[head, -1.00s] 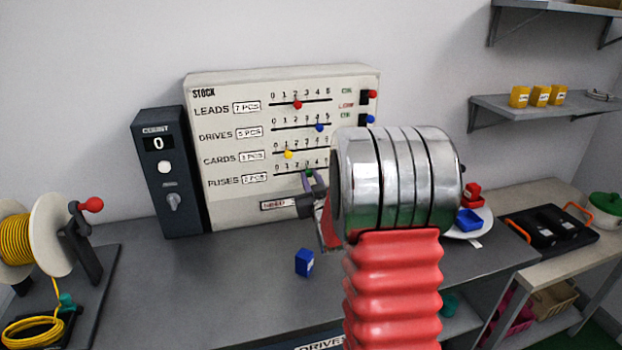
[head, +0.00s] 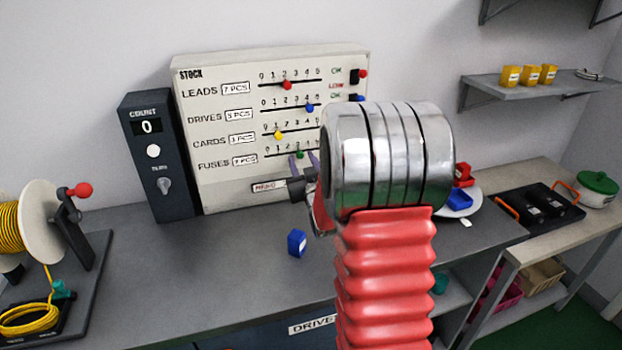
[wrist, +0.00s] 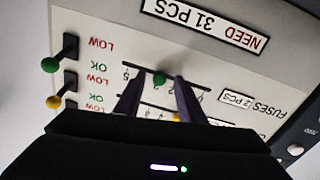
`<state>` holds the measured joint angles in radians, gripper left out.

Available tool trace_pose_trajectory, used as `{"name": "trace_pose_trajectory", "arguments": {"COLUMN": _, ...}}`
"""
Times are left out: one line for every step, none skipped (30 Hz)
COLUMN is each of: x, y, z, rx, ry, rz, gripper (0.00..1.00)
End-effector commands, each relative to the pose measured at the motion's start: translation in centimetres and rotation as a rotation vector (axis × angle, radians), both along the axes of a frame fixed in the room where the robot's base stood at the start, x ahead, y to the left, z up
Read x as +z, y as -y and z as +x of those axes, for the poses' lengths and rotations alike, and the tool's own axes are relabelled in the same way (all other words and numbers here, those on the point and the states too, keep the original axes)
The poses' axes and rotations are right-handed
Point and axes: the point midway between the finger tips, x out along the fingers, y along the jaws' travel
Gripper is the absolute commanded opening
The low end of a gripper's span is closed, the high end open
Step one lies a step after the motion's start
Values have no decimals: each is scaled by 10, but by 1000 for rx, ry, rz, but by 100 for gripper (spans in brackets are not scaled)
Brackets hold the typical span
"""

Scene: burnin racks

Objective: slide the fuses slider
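The fuses slider is the bottom row of the stock board (head: 225,185). Its green knob (head: 300,155) sits near the 3 on its slot. My gripper (head: 303,161) is at the board, with its two purple fingers apart just below the knob. In the wrist view, which is upside down to the board, the green knob (wrist: 159,78) shows between the two spread fingertips. My gripper (wrist: 157,80) is open. I cannot tell if either finger touches the knob. The FUSES label (wrist: 238,100) reads 2 PCS.
Other sliders have red (head: 287,85), blue (head: 309,107) and yellow (head: 278,134) knobs. Toggle levers, one with a green ball (wrist: 50,65), line the board's side. A counter box (head: 155,155) stands left of it.

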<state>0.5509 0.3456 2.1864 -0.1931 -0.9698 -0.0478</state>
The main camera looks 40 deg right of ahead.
Motion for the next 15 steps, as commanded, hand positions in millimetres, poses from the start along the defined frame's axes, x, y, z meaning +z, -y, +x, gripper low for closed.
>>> {"name": "trace_pose_trajectory", "arguments": {"x": 0, "y": -2, "z": -6, "rx": 0, "ry": 0, "rz": 0, "gripper": 36}}
{"name": "trace_pose_trajectory", "arguments": {"x": 1, "y": -4, "z": -9, "rx": -1, "ry": 1, "rz": 0, "gripper": 36}}
{"name": "trace_pose_trajectory", "arguments": {"x": 0, "y": -5, "z": -15, "rx": -1, "ry": 0, "rz": 0, "gripper": 36}}
{"name": "trace_pose_trajectory", "arguments": {"x": 0, "y": -7, "z": -19, "rx": -2, "ry": 0, "rz": 0, "gripper": 36}}
{"name": "trace_pose_trajectory", "arguments": {"x": 0, "y": -8, "z": -24, "rx": -2, "ry": -1, "rz": 0, "gripper": 36}}
{"name": "trace_pose_trajectory", "arguments": {"x": 1, "y": -11, "z": -30, "rx": -3, "ry": 0, "rz": 0, "gripper": 36}}
{"name": "trace_pose_trajectory", "arguments": {"x": 0, "y": -12, "z": -35, "rx": -3, "ry": 0, "rz": 0, "gripper": 36}}
{"name": "trace_pose_trajectory", "arguments": {"x": 0, "y": -14, "z": -39, "rx": -3, "ry": 0, "rz": 0, "gripper": 36}}
{"name": "trace_pose_trajectory", "arguments": {"x": 0, "y": -17, "z": -46, "rx": -3, "ry": 0, "rz": 0, "gripper": 36}}
{"name": "trace_pose_trajectory", "arguments": {"x": 0, "y": -19, "z": -50, "rx": -3, "ry": 0, "rz": 0, "gripper": 36}}
{"name": "trace_pose_trajectory", "arguments": {"x": 0, "y": -21, "z": -55, "rx": -2, "ry": -1, "rz": 0, "gripper": 36}}
{"name": "trace_pose_trajectory", "arguments": {"x": 0, "y": -24, "z": -61, "rx": -2, "ry": 1, "rz": -1, "gripper": 36}}
{"name": "trace_pose_trajectory", "arguments": {"x": 0, "y": -26, "z": -66, "rx": -2, "ry": 0, "rz": -1, "gripper": 36}}
{"name": "trace_pose_trajectory", "arguments": {"x": 0, "y": -28, "z": -70, "rx": -2, "ry": 0, "rz": 0, "gripper": 36}}
{"name": "trace_pose_trajectory", "arguments": {"x": 0, "y": -30, "z": -77, "rx": -2, "ry": -1, "rz": 0, "gripper": 36}}
